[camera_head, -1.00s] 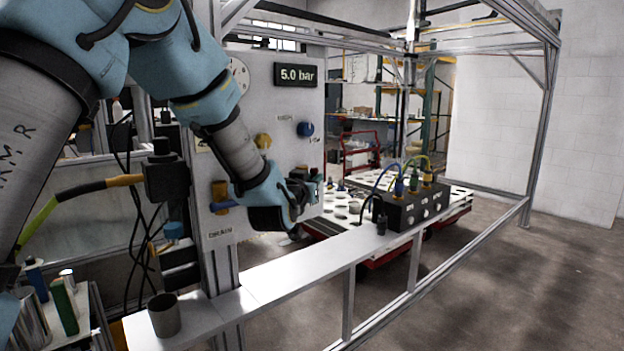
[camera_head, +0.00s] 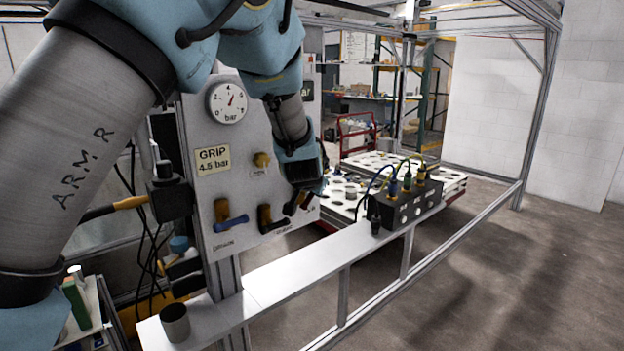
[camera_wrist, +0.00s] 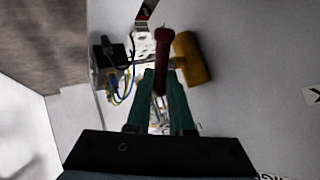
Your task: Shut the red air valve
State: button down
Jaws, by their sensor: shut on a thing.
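The red valve handle (camera_wrist: 162,55) shows in the wrist view, joined to a brass valve body (camera_wrist: 192,60). My gripper (camera_wrist: 162,78) is shut on the red handle, with one green finger on each side of it. In the head view my gripper (camera_head: 298,205) is at the lower right of the grey panel (camera_head: 240,135), right of the other two valves. There my gripper and arm hide most of the red valve.
A blue-handled valve (camera_head: 231,223) and a dark-handled valve (camera_head: 272,226) sit to the left. A rail (camera_head: 310,247) below carries a metal cup (camera_head: 175,323) and a black connector box (camera_head: 410,208).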

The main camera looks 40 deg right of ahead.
jog(key=shift+d+f+m+y, duration=0.1)
jog(key=shift+d+m+y, duration=0.3)
jog(key=shift+y, duration=0.85)
jog(key=shift+d+f+m+y, duration=0.15)
jog(key=shift+m+y, duration=0.4)
jog(key=shift+y, duration=0.75)
jog(key=shift+d+f+m+y, duration=0.1)
jog(key=shift+d+m+y, duration=0.3)
jog(key=shift+y, duration=0.85)
jog(key=shift+s+a, duration=0.1)
jog(key=c, duration=1.1)
grip_release()
jog(key=shift+f, duration=0.1)
jog(key=b+v, duration=0.3)
jog(key=v, duration=0.7)
jog(key=shift+s+r+b, duration=0.1)
jog(key=shift+r+b, duration=0.25)
jog(key=shift+r, duration=0.1)
